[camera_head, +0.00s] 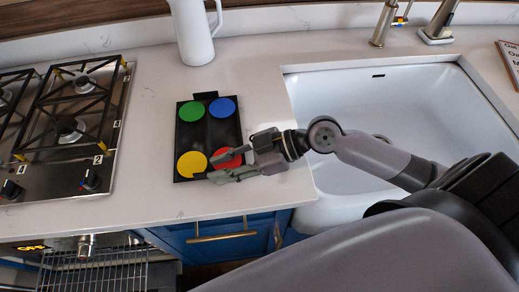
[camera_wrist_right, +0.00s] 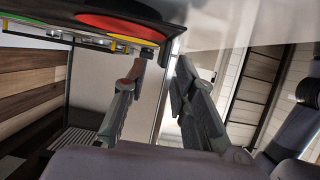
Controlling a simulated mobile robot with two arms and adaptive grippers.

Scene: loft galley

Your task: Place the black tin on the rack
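The black tin (camera_head: 207,140) lies on the counter between the stove and the sink. It is rectangular, with green, blue, yellow and red rounds in it and a tab at the far end. Its dark edge (camera_wrist_right: 183,14) crosses the top of the right wrist view. My right gripper (camera_head: 216,170) is at the tin's near right corner, beside the red round, fingers apart. In the wrist view its fingers (camera_wrist_right: 160,66) are parted with nothing visibly held; contact with the tin is unclear. A wire rack (camera_head: 92,268) shows at the lower left. My left gripper is out of view.
A gas stove (camera_head: 62,135) stands left of the tin, and a white jug (camera_head: 194,35) behind it. The white sink (camera_head: 375,105) is to the right. Blue cabinets (camera_head: 226,232) are below the counter edge. Bare counter lies in front of the tin.

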